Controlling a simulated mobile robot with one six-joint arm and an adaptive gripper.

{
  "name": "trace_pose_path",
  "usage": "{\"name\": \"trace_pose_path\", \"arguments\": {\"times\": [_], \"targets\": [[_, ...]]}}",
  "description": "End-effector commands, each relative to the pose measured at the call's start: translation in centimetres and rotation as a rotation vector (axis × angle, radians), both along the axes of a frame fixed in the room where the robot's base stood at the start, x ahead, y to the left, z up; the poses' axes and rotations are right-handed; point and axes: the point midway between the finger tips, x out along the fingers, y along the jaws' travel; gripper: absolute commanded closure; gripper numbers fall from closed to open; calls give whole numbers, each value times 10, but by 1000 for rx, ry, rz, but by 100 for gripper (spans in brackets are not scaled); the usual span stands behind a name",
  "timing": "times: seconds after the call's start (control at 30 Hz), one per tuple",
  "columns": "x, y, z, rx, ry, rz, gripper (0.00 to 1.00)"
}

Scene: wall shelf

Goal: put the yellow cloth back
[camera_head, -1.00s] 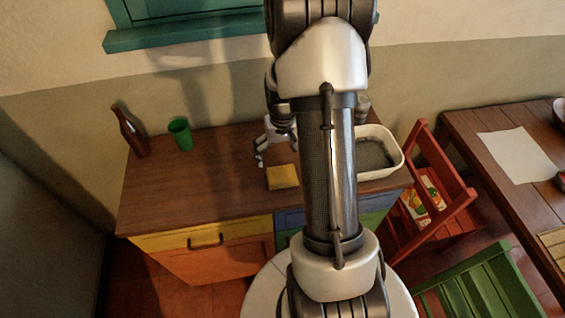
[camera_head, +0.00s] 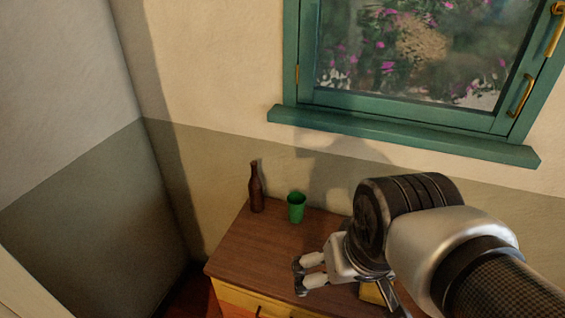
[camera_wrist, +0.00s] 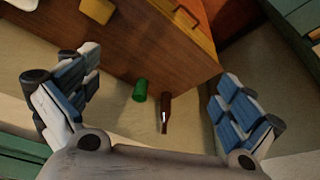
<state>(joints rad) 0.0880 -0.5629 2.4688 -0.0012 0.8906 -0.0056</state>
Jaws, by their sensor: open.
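The yellow cloth (camera_wrist: 97,10) lies on the brown wooden cabinet top (camera_wrist: 135,40) near the top edge of the wrist view. In the head view only a small part of the cloth (camera_head: 371,294) shows, mostly hidden behind my wrist. My gripper (camera_head: 299,275) is open and empty, above the cabinet top and to the left of the cloth in the head view. In the wrist view its two blue-padded fingers are spread wide, with nothing between them touching.
A brown bottle (camera_head: 256,188) and a green cup (camera_head: 297,207) stand at the back left of the cabinet top, near the wall. A teal window frame and sill (camera_head: 400,136) are above. The front left of the top is clear.

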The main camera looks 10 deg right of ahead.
Motion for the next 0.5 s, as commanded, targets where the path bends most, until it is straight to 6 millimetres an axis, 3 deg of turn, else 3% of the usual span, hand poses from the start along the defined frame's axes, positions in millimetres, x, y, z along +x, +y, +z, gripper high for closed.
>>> {"name": "trace_pose_path", "arguments": {"times": [0.1, 0.2, 0.5], "targets": [[-23, 15, 5, -1, -43, 53, 0], [-33, 20, 6, -2, -58, 75, 0], [-37, 21, 6, -1, -62, 80, 0]]}}
